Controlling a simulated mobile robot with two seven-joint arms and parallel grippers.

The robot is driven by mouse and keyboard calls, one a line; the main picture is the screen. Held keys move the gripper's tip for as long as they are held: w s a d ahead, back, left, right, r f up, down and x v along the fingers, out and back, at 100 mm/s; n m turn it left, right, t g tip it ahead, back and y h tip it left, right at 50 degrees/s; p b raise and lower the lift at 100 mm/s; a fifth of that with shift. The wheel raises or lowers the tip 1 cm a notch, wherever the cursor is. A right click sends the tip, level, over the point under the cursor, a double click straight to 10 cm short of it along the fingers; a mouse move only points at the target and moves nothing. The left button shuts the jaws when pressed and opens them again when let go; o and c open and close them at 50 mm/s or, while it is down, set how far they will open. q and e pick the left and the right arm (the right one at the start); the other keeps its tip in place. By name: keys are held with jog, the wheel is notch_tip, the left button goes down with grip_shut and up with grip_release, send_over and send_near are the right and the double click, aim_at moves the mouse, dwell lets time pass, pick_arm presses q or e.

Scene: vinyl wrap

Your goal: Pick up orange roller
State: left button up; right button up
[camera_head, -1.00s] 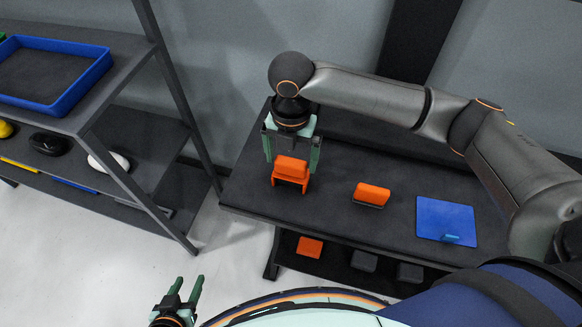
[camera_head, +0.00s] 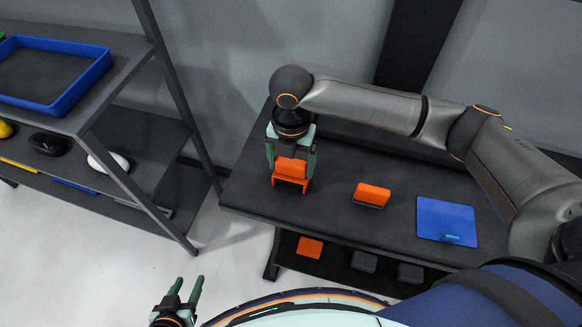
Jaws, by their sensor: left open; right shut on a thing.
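The orange roller (camera_head: 291,167) sits at the left part of the dark table, on an orange stand (camera_head: 290,185). My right gripper (camera_head: 291,168) points straight down over it, with one finger on each side, and is shut on the roller. The roller still appears to rest in or just at the stand; I cannot tell whether there is a gap. My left gripper (camera_head: 184,292) is open and empty at the bottom left, over the floor and away from the table.
On the dark table (camera_head: 330,205), an orange block with a dark base (camera_head: 372,194) lies right of the stand, then a blue pad (camera_head: 446,220). A lower shelf holds an orange piece (camera_head: 310,247) and dark blocks. A rack with a blue tray (camera_head: 62,106) stands left.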

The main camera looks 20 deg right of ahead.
jog(key=shift+c, duration=0.9)
jog(key=shift+r, duration=0.2)
jog(key=shift+r, duration=0.3)
notch_tip(320, 180, up, 2)
jog(key=shift+w+r, duration=0.1)
jog(key=s+a+r+p, duration=0.1)
jog(key=s+a+r, duration=0.5)
jog(key=s+r, duration=0.4)
jog(key=s, duration=0.2)
jog(key=shift+s+a, duration=0.3)
